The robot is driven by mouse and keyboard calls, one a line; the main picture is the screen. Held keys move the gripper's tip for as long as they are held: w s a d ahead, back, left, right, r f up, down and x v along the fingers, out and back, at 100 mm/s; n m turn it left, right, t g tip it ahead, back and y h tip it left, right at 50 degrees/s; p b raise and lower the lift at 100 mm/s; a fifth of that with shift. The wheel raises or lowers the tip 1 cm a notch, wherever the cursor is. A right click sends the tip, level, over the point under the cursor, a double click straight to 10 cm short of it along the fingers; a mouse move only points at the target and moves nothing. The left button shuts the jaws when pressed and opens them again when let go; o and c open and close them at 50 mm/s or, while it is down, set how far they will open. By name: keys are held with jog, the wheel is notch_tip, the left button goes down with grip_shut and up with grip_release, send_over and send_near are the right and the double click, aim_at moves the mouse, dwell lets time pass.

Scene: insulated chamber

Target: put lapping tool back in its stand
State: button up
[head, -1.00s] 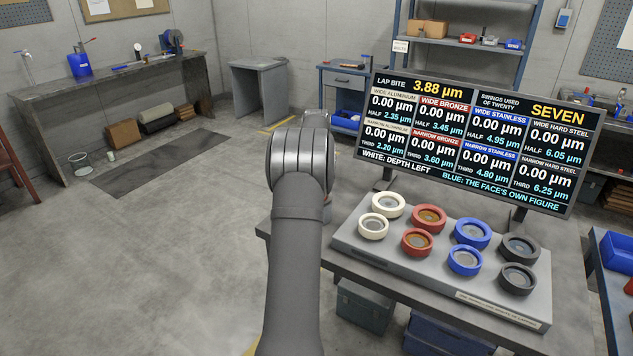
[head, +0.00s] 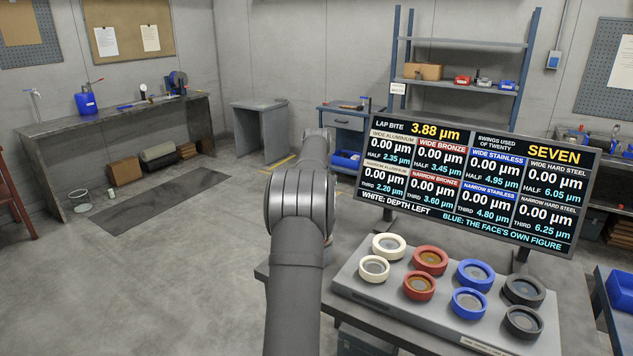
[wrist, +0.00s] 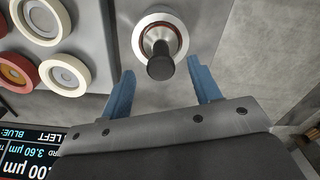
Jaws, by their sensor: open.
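In the wrist view, the lapping tool (wrist: 160,66) shows as a dark upright handle rising from the middle of a pale round piece with a dark red ring (wrist: 178,34). I take this round piece to be its stand, on a grey surface, but cannot tell how deep the tool sits. My gripper (wrist: 160,70) has two blue fingers spread apart, one on each side of the handle, with gaps showing. Nothing is held. In the head view my arm hides the tool and gripper.
Cream, red, blue and black ring-shaped pieces sit on a grey block (head: 372,290) on the table. A display board (head: 480,190) stands behind them, reading lap bite 3.88 and seven swings used. Open floor (head: 170,270) lies left.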

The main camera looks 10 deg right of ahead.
notch_tip(320, 180, up, 11)
jog(key=shift+f, duration=0.15)
jog(key=shift+f, duration=0.15)
notch_tip(320, 180, down, 17)
jog(key=shift+r, duration=1.1)
jog(key=shift+f, duration=0.1)
notch_tip(320, 180, up, 15)
dwell(0.8)
